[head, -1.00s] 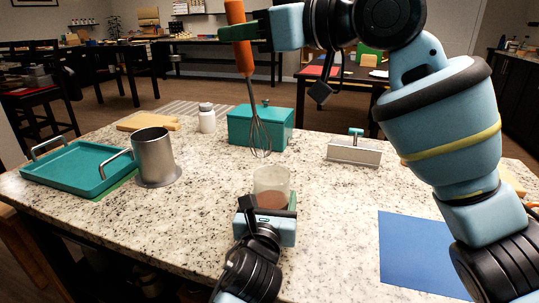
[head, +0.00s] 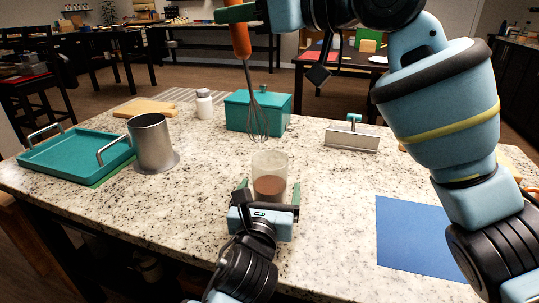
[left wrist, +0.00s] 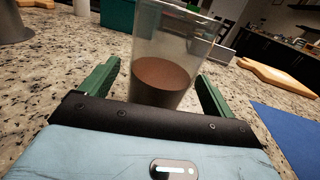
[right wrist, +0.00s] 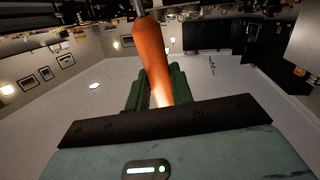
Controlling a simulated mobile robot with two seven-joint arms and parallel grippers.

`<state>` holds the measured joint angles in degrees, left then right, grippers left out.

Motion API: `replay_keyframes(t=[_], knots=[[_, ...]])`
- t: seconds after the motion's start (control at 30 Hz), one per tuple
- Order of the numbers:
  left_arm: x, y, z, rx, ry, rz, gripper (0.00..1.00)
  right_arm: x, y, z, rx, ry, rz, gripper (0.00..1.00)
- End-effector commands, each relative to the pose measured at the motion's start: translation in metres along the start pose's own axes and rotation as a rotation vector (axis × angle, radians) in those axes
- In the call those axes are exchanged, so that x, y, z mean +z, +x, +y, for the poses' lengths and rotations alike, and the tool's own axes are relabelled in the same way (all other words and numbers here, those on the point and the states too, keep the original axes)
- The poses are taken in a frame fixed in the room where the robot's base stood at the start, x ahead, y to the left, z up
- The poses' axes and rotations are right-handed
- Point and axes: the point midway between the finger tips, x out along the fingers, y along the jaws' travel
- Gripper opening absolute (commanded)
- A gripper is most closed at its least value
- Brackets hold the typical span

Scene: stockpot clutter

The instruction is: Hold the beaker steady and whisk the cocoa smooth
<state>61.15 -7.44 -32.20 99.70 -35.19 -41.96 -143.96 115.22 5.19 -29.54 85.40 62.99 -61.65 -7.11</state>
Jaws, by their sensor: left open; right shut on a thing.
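The clear beaker (head: 270,164) stands upright on the speckled counter with brown cocoa (head: 270,187) in its lower part. My left gripper (head: 268,190) is open, with one finger on each side of the beaker. In the left wrist view the beaker (left wrist: 172,45) rises between the two green fingers, with a gap visible on the left. My right gripper (head: 238,12) is shut on the orange handle of the whisk (head: 241,40). The whisk hangs nearly upright, its wire end (head: 258,117) above and behind the beaker, outside it. The right wrist view shows the orange handle (right wrist: 150,50) between the fingers.
A teal tray (head: 70,158) and a metal pot (head: 151,143) are at left. A teal lidded box (head: 285,112), white jar (head: 204,104) and wooden board (head: 146,107) stand behind. A metal holder (head: 352,136) and blue mat (head: 425,238) are at right. Counter around the beaker is clear.

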Motion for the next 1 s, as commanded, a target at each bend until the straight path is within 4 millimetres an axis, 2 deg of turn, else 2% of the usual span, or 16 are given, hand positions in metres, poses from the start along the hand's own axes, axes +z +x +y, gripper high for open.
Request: replay_keyframes(t=[0.3, 0.5, 0.67, 0.87, 1.0], knots=[[-0.001, -0.057, 0.0, -0.002, 0.001, 0.0, 0.89, 0.0, 0.0, 0.0, 0.0, 0.0, 0.001, 0.0], [-0.001, -0.084, 0.0, -0.001, 0.001, 0.001, 0.89, 0.0, 0.0, 0.0, 0.0, 0.0, 0.001, 0.0], [-0.001, -0.094, 0.0, -0.001, 0.0, 0.001, 0.89, 0.0, 0.0, 0.0, 0.0, 0.0, 0.001, 0.0], [0.0, -0.096, 0.0, 0.0, 0.0, 0.001, 0.89, -0.001, 0.0, 0.0, 0.0, 0.0, 0.001, 0.0], [0.01, -0.097, 0.0, 0.0, 0.001, -0.006, 0.89, -0.011, -0.003, -0.001, 0.001, -0.006, 0.004, 0.0]])
